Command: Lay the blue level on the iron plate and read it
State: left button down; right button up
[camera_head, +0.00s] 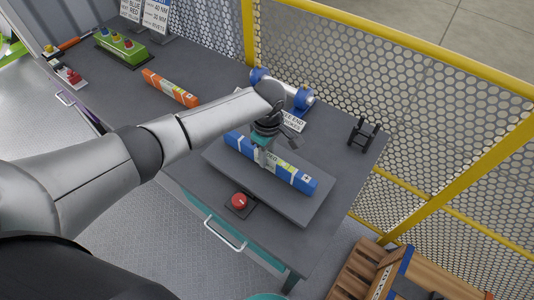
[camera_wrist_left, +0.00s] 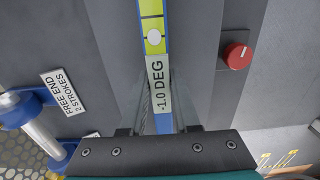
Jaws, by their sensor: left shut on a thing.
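The blue level (camera_head: 301,180) lies lengthwise along the grey iron plate (camera_head: 285,203) on the bench; I cannot tell whether it touches all along. My left gripper (camera_head: 263,155) comes down over its middle and is shut on it. In the left wrist view the level (camera_wrist_left: 155,12) runs between my two fingers (camera_wrist_left: 158,115). Its display (camera_wrist_left: 157,87) reads "-1.0 DEG", and a white round bubble (camera_wrist_left: 154,38) shows on its yellow-green vial. The plate (camera_wrist_left: 205,50) shows beside it. My right gripper is not in view.
Behind the plate are a blue-and-silver roller (camera_head: 300,98), a "FREE END 2 STROKES" sign (camera_wrist_left: 63,91) and a black stand (camera_head: 363,133). An orange level (camera_head: 170,88) lies left. Yellow-framed mesh (camera_head: 400,90) closes the back.

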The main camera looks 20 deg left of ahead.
pick_arm(q)
jog(key=shift+f, duration=0.3)
jog(key=c, duration=0.6)
grip_release()
jog(key=shift+o, duration=0.2)
notch_tip(320, 180, up, 15)
jog(key=p, duration=0.1)
jog(key=shift+d+r, duration=0.15)
jog(key=shift+s, duration=0.1)
